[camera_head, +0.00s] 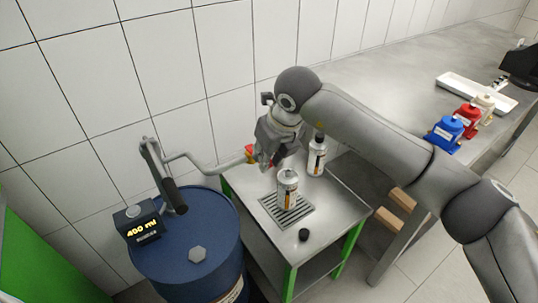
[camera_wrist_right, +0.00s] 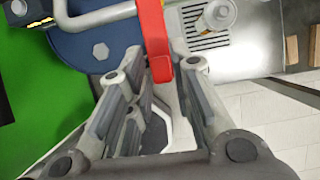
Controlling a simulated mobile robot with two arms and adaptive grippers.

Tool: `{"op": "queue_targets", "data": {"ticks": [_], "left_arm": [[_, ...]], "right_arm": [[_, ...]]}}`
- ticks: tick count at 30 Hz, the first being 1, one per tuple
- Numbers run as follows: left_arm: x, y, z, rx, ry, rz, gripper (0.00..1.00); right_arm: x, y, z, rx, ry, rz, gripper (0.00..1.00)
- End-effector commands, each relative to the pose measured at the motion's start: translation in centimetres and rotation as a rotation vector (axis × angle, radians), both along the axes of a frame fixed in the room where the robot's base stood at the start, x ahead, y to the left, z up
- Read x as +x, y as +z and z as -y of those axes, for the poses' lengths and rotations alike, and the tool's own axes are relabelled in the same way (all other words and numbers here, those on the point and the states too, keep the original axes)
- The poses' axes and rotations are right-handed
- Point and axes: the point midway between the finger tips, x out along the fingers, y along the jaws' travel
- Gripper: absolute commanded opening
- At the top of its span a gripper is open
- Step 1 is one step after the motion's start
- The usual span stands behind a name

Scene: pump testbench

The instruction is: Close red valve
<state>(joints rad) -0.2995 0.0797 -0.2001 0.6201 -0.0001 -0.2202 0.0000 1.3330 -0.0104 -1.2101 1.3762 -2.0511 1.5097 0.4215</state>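The red valve handle (camera_wrist_right: 156,40) hangs from the pump's grey pipe and shows large in the right wrist view. In the head view the pipe (camera_head: 205,163) runs from the blue barrel to an orange-yellow outlet (camera_head: 250,154), with only a bit of red visible beside my gripper. My right gripper (camera_head: 266,163) is at the pipe's outlet end. Contact there cannot be told. My left gripper is in neither view.
The blue barrel (camera_head: 185,245) carries a display (camera_head: 140,222) reading 400 ml. An uncapped bottle (camera_head: 288,188) stands on the grate (camera_head: 270,209) below the outlet. A capped bottle (camera_head: 317,156) and a loose black cap (camera_head: 303,235) are nearby on the metal table (camera_head: 335,205).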

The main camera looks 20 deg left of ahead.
Motion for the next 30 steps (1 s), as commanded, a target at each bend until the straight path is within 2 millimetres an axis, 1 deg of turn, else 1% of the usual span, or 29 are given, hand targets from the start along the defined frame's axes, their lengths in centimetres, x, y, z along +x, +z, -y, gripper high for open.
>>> {"op": "queue_targets", "data": {"ticks": [1, 3, 11, 14, 17, 20, 24, 30], "left_arm": [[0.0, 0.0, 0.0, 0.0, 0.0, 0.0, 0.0], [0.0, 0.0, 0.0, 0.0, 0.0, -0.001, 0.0], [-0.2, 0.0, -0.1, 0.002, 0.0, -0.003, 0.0], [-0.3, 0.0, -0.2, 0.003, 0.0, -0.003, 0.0], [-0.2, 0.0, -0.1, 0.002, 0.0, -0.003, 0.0], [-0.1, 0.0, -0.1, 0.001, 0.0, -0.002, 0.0], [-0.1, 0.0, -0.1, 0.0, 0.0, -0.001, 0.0], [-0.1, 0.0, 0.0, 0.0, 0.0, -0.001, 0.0]], "right_arm": [[0.0, 0.0, 0.0, 0.0, 0.001, 0.0, 0.31], [0.0, 0.0, 0.0, 0.0, 0.001, 0.0, 0.38], [0.0, 0.0, 0.0, -0.001, 0.002, 0.001, 0.38], [-0.1, 0.4, 0.2, -0.001, 0.001, 0.001, 0.38], [-0.3, 1.6, 0.5, 0.001, 0.002, 0.004, 0.38], [-0.8, 3.4, 1.0, 0.0, 0.003, 0.006, 0.38], [-1.6, 6.3, 1.9, 0.0, 0.002, 0.006, 0.38], [-2.5, 9.5, 3.0, 0.0, 0.001, 0.003, 0.38]]}}
